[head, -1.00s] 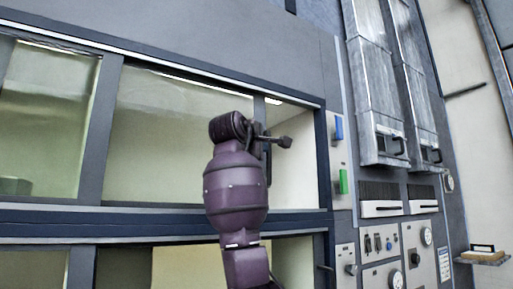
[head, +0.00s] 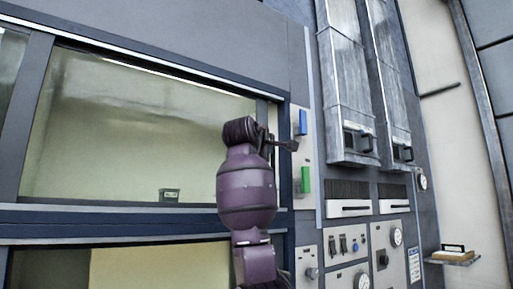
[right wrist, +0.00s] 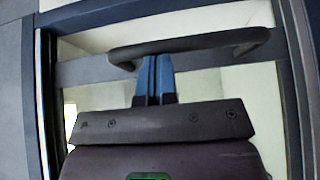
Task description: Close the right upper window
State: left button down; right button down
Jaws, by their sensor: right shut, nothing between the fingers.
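The right upper window (head: 130,125) is a wide glazed panel in a dark blue frame. Its right upright (head: 262,108) stands close to the right jamb, with a narrow open gap left between them. In the right wrist view, a dark bar handle (right wrist: 200,42) crosses the top. My right gripper (right wrist: 154,65) is shut and empty, its blue fingers against or just beside the handle; exact contact is hidden. In the head view my purple right arm covers the window's lower right corner and most of the handle. My left gripper is not in view.
A control strip with a blue block (head: 302,122) and a green block (head: 305,180) is just right of the window. Metal ducts (head: 345,90), gauges and switch panels (head: 345,243) lie farther right. A small shelf (head: 453,257) juts from the right wall.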

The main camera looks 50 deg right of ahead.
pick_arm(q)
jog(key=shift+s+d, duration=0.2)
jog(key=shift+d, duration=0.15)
pick_arm(e)
jog(key=d, duration=0.2)
jog(key=s+d, duration=0.1)
jog(key=d, duration=0.2)
jog(key=shift+s+d+r, duration=0.1)
jog(key=shift+s+d, duration=0.1)
jog(key=shift+d, duration=0.05)
pick_arm(q)
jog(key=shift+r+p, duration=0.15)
jog(key=shift+p, duration=0.15)
